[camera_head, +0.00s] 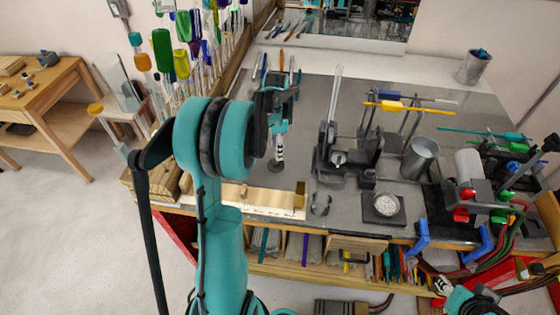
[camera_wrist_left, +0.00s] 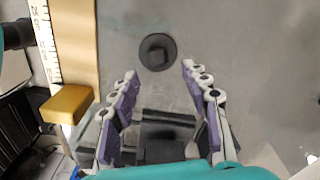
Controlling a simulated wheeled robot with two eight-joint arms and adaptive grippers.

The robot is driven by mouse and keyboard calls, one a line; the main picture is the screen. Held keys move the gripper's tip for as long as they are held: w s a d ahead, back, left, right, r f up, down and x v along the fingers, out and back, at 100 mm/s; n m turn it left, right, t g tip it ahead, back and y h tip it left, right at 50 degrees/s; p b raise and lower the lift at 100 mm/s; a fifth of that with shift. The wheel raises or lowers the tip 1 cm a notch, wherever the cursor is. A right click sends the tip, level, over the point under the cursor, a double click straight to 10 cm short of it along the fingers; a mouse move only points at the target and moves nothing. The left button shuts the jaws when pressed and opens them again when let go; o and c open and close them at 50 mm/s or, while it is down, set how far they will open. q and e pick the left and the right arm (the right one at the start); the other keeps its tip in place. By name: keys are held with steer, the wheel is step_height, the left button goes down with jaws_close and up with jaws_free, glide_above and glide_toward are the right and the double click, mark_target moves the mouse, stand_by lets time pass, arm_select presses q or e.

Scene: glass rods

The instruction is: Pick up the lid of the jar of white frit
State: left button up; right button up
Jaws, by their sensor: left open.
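A dark round lid with a small square knob (camera_wrist_left: 157,52) lies flat on the grey worktop in the left wrist view. In the head view a dark disc (camera_head: 278,177), seemingly this lid, shows below my left gripper (camera_head: 279,154). The left gripper points down over the bench. Its two fingers (camera_wrist_left: 159,72) are spread, with nothing between them; the lid lies just beyond the tips in the wrist view.
A ruler strip (camera_head: 255,197) and a brass block (camera_head: 300,194) lie along the front edge, beside the lid. A dark clamp fixture (camera_head: 338,158) stands right of the left gripper. A metal cup (camera_head: 420,157) stands behind the jar. Glass rods (camera_head: 185,45) rise at the left.

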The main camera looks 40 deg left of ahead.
mark_target(276, 164)
arm_select(q)
steer(key=f, duration=0.6)
steer(key=shift+s+a, duration=0.1)
steer(key=shift+s, duration=0.15)
steer(key=c, duration=1)
